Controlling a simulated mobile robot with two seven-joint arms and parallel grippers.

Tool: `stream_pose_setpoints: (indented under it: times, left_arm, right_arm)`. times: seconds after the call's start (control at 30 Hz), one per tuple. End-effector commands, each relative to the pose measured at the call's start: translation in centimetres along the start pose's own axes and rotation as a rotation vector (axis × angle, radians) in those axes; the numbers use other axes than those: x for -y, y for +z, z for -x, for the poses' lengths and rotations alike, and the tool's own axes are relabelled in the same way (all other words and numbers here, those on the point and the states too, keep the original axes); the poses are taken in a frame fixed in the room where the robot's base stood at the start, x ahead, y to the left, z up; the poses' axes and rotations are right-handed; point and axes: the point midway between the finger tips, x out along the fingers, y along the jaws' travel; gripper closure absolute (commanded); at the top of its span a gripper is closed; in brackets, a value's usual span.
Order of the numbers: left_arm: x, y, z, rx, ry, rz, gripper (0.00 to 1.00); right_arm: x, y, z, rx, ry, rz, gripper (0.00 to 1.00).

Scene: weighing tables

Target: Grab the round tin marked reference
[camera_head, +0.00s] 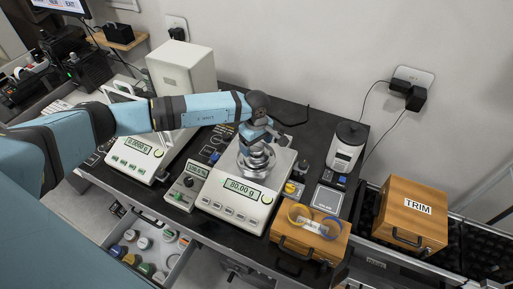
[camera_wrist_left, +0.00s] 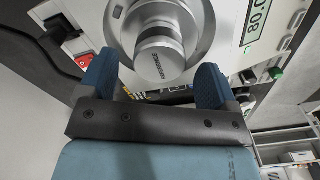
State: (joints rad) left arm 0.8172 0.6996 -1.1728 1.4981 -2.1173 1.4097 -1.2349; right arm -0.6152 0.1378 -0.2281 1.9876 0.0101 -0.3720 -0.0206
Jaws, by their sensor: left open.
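The round tin (camera_wrist_left: 160,48), silver with dark lettering on its side that looks like "REFERENCE", stands on the round metal pan (camera_wrist_left: 120,14) of a balance in the left wrist view. In the head view it is mostly hidden under my wrist. My left gripper (camera_wrist_left: 156,72) is open, with one blue-padded finger on each side of the tin's near end; I cannot tell whether they touch it. My right gripper is not in view.
A wooden box (camera_head: 310,232) with yellow and blue rings stands right of the balance's front. A wooden TRIM box (camera_head: 412,213) is farther right. A second balance (camera_head: 135,150) and a small meter (camera_head: 186,187) stand left. An open drawer (camera_head: 150,245) holds several round jars.

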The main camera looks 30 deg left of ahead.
Motion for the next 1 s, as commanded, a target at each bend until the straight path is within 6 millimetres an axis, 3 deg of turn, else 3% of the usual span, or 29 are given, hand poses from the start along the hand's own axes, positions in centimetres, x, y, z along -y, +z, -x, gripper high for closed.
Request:
stream_pose_setpoints:
  times: [0.13,0.37,0.4,0.63,1.0]
  left_arm:
    - [0.0,0.1,-1.4,0.0,0.0,0.001,0.16]
    - [-0.1,0.0,-1.8,0.0,0.001,0.0,0.16]
    - [0.0,0.0,-1.8,0.0,0.001,0.0,0.18]
    - [0.0,0.0,-1.7,0.0,0.001,0.0,0.71]
    - [-0.1,0.0,-1.4,0.0,0.002,0.0,0.71]
  right_arm:
    - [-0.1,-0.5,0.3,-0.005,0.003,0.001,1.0]
    - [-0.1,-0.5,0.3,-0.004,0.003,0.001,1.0]
    - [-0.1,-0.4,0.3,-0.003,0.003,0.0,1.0]
    - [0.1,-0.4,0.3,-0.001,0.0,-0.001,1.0]
    - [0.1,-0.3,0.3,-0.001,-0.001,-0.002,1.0]
